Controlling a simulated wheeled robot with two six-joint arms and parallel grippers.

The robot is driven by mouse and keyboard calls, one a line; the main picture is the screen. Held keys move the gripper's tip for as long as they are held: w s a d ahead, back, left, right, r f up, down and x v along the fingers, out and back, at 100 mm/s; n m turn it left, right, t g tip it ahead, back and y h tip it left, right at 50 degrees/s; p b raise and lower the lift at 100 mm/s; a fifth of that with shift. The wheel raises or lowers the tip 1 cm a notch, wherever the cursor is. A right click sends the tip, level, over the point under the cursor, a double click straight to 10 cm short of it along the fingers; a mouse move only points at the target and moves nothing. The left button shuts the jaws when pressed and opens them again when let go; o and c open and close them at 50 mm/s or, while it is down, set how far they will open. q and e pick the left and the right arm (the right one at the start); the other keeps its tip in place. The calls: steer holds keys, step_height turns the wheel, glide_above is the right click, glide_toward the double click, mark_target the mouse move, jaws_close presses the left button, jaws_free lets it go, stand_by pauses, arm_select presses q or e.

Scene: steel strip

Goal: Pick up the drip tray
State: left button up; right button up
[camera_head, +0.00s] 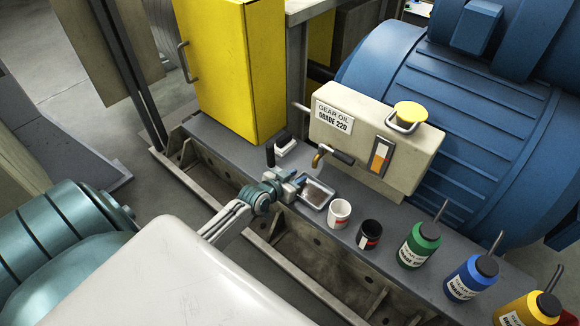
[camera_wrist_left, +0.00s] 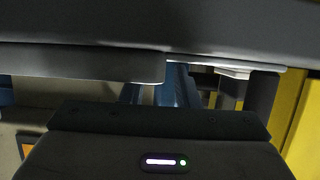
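The drip tray (camera_head: 317,195) is a small shallow metal tray with a raised rim. It sits on the grey steel strip below the brass tap (camera_head: 320,156) of the oil tank. My left gripper (camera_head: 299,184) reaches in from the left and its tip is at the tray's left rim. The fingers are too small to show whether they grip the rim or only stand beside it. In the left wrist view, a dark grey surface fills the top and I cannot tell what it is. My right gripper is not in view.
On the strip stand a white cup (camera_head: 340,213), a black jar (camera_head: 369,234), and green (camera_head: 419,245), blue (camera_head: 471,277) and yellow (camera_head: 530,309) oil bottles. A dark-handled item (camera_head: 286,148) lies behind the gripper. The beige gear oil tank (camera_head: 350,128) and yellow cabinet (camera_head: 232,65) stand behind.

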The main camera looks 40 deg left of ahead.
arm_select(q)
steer(key=shift+w+f, duration=0.25)
steer(key=shift+w, duration=0.2)
jaws_close()
steer(key=shift+r, duration=0.1)
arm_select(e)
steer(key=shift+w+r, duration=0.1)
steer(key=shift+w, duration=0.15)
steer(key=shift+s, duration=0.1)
